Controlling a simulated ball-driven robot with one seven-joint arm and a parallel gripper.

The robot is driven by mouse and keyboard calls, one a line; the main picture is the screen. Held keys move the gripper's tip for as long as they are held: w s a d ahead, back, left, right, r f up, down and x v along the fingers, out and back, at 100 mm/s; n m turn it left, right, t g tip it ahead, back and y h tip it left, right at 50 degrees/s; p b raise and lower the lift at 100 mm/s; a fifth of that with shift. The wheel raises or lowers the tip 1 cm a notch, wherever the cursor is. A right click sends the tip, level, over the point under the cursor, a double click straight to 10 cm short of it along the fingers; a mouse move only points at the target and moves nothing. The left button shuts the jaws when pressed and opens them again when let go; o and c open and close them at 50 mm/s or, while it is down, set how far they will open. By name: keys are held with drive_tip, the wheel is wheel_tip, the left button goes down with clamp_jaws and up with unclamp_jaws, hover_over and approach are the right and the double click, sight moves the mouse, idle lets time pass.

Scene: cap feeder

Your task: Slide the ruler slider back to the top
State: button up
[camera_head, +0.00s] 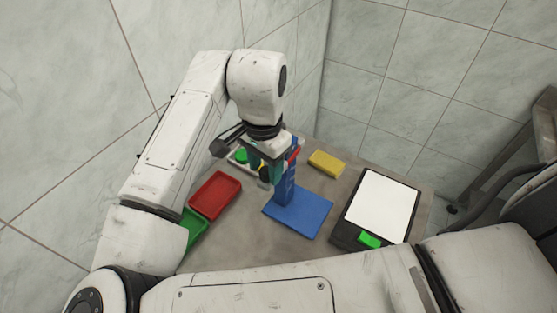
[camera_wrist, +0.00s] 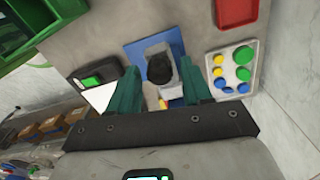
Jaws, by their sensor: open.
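A blue upright post (camera_head: 287,188) stands on a flat blue base (camera_head: 305,215) in the head view, with a red part (camera_head: 293,153) near its top. My gripper (camera_head: 268,172) is beside the post on its left, pointing down. In the wrist view, the teal fingers (camera_wrist: 158,72) are apart. A black round knob (camera_wrist: 160,68) on a grey piece shows between them, above the blue base (camera_wrist: 135,52). This looks like the ruler slider; its height on the post is hard to tell. I cannot tell whether the fingers touch it.
A red tray (camera_head: 215,195) and a green tray (camera_head: 190,232) lie left of the base. A tray of coloured round caps (camera_wrist: 243,55) is near. A yellow block (camera_head: 326,163) and a white-topped board (camera_head: 380,205) with a green block (camera_head: 370,240) lie right.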

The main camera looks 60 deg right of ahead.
drive_tip(key=shift+r+p, duration=2.9)
drive_tip(key=shift+r, duration=0.85)
drive_tip(key=shift+s+f, duration=0.1)
